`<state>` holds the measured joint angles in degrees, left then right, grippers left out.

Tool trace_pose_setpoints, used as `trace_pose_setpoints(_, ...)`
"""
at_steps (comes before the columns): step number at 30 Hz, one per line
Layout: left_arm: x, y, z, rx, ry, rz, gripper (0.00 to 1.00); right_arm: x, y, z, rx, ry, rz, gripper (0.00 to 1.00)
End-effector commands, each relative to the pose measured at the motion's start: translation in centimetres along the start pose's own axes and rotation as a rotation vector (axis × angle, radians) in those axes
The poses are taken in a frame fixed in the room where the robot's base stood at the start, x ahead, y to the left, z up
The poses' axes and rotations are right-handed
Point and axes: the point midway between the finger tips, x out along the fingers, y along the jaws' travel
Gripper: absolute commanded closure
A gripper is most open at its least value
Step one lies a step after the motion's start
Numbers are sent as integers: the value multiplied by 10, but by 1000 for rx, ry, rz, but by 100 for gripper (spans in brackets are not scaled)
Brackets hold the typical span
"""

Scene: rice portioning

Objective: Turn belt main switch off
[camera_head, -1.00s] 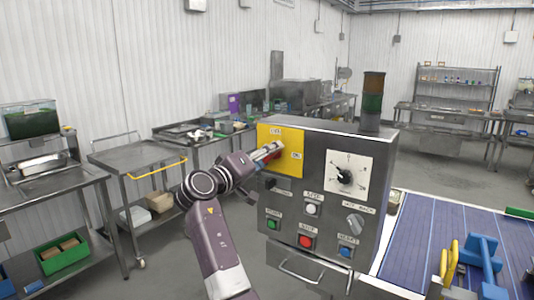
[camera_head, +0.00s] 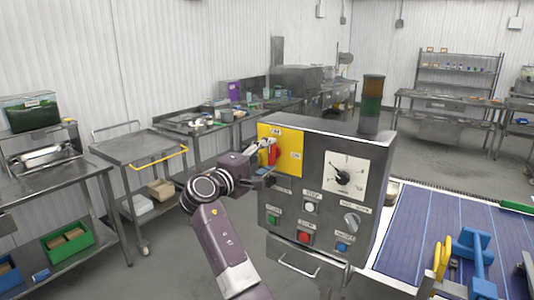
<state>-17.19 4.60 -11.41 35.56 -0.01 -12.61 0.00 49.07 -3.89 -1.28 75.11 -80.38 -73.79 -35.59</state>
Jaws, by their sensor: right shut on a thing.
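The grey control box stands in the centre, with a yellow main switch plate (camera_head: 291,146) on its upper left. The red main switch handle (camera_head: 273,153) sits on that plate and now looks about upright. One small label is above it and another to its right; both are too small to read surely. My right gripper (camera_head: 265,146) is at the handle, shut on it, and hides its left side. My left gripper is not in view.
The box also carries a dial (camera_head: 344,174), a grey knob (camera_head: 352,219), and several push buttons, including a red one (camera_head: 303,237). A blue conveyor belt (camera_head: 420,230) lies to the right. A metal cart (camera_head: 140,155) stands at left.

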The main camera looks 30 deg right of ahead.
Motion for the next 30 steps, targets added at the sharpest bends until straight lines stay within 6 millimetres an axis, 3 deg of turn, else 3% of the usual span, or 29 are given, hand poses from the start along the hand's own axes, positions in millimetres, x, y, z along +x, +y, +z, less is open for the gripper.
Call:
trace_pose_setpoints(16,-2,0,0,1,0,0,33,2,3,2,-24,-3,7,74)
trace_pose_setpoints(17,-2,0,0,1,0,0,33,2,3,2,-24,-3,8,46)
trace_pose_setpoints(21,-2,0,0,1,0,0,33,1,3,1,-23,-3,6,32)
trace_pose_setpoints(30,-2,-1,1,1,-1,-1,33,-1,1,0,-22,0,2,32)
